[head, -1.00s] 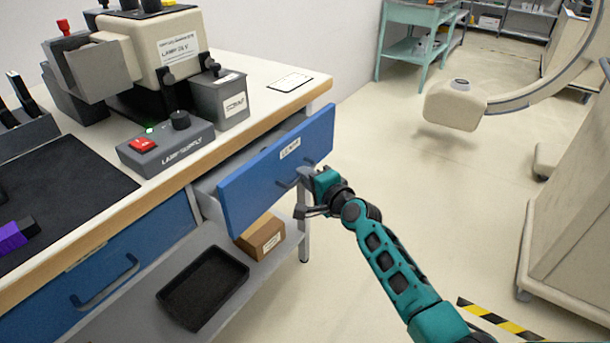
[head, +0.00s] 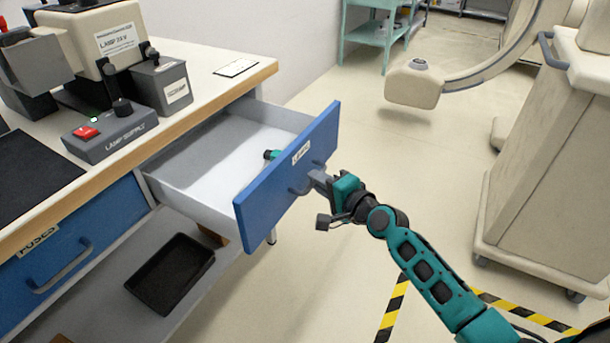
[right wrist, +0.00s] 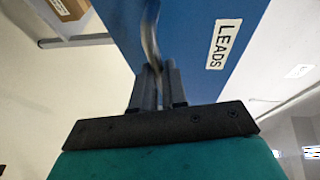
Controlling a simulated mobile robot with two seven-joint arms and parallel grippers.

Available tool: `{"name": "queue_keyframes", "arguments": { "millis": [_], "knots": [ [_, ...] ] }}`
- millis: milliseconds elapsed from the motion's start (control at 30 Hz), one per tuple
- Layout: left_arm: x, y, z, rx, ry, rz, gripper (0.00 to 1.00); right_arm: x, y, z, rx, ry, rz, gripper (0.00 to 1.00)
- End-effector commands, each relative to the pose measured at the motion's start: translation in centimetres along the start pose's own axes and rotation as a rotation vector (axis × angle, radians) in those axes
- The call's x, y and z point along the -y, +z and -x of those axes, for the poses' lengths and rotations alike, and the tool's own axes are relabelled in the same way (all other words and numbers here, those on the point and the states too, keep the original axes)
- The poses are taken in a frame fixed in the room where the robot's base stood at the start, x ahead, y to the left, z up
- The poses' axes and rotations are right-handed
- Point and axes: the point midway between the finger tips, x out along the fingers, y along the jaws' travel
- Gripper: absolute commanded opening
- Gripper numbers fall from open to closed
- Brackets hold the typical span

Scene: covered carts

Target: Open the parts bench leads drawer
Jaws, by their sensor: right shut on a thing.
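The leads drawer (head: 285,180) has a blue front with a white label and stands well out from the bench, its pale inside showing. A small teal and black item (head: 271,155) lies inside near the front. My right gripper (head: 312,180) is shut on the drawer's handle at the right part of the front. In the right wrist view the fingers (right wrist: 158,88) close around the curved grey handle (right wrist: 150,38), beside the label reading LEADS (right wrist: 224,43). My left gripper is not in view.
The bench top (head: 205,85) carries a lamp supply box (head: 110,130) and other equipment. The shut fuses drawer (head: 70,245) is at left, with a black tray (head: 170,273) on the shelf below. A beige cart (head: 545,160) stands at right. Floor between is clear.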

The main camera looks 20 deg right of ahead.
Motion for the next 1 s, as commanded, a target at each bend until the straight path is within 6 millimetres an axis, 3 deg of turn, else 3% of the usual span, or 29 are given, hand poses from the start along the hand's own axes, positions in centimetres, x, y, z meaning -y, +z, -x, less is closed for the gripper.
{"name": "queue_keyframes", "arguments": {
  "millis": [200, 567, 600, 800, 867, 1000],
  "knots": [
    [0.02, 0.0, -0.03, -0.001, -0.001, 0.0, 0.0, -0.36, -0.4, 1.19, 0.002, 0.002, 0.0, 0.0],
    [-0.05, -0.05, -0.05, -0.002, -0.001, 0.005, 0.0, -0.37, -0.45, 1.3, 0.001, 0.001, -0.001, 0.0],
    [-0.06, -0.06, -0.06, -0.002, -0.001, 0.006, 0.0, -0.36, -0.45, 1.3, 0.001, 0.001, -0.001, 0.13],
    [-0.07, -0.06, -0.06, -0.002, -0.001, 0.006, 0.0, -0.35, -0.48, 1.28, 0.001, 0.001, 0.0, 0.33],
    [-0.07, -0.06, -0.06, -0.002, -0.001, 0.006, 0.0, -0.34, -0.49, 1.28, 0.001, 0.0, 0.0, 0.37],
    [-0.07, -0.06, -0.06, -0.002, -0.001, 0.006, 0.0, -0.32, -0.5, 1.28, 0.0, 0.0, 0.0, 0.37]
  ]
}}
